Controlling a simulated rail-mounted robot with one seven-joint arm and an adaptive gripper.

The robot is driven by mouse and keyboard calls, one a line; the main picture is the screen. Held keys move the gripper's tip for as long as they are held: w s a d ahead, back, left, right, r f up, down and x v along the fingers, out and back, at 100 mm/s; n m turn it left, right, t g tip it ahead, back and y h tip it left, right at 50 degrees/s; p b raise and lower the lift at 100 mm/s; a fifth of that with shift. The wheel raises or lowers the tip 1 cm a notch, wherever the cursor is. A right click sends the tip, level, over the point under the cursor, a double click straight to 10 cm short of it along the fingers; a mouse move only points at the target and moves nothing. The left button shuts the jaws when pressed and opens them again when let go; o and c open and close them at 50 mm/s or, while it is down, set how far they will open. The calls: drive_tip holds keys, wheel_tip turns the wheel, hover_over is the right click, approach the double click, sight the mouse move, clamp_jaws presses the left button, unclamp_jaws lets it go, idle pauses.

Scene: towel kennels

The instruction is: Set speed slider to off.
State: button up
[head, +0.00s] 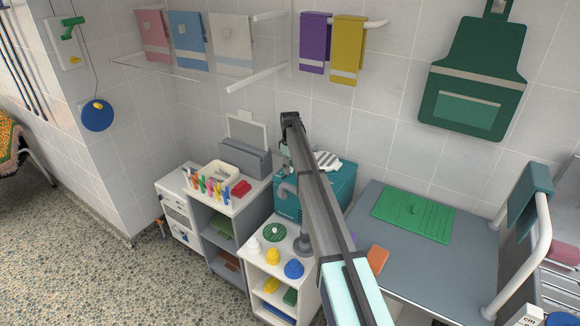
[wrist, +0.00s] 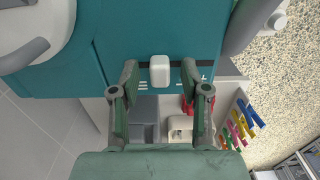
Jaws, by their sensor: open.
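The speed slider's white knob (wrist: 160,70) sticks out of the front of a teal machine (wrist: 150,25) in the wrist view. A dark slot runs sideways behind it, with small pale marks (wrist: 204,78) to its right; I cannot read an off label. My gripper (wrist: 159,65) is open, with one finger on each side of the knob and a gap visible on both sides. In the head view the teal machine (head: 345,181) stands behind my arm, which hides the slider and most of my gripper.
Pegs (head: 205,187) and a red item (head: 241,187) stand on the left cabinet. A grey table (head: 410,265) with a green mat (head: 414,213) is right.

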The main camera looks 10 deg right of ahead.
sight(283, 179)
clamp_jaws()
drive_tip(key=shift+s+a+b, duration=0.6)
drive_tip(key=shift+s+a, duration=1.15)
drive_tip(key=shift+s, duration=0.3)
unclamp_jaws()
drive_tip(key=shift+a, duration=0.15)
drive_tip(key=shift+r, duration=0.55)
wheel_tip(283, 179, up, 11)
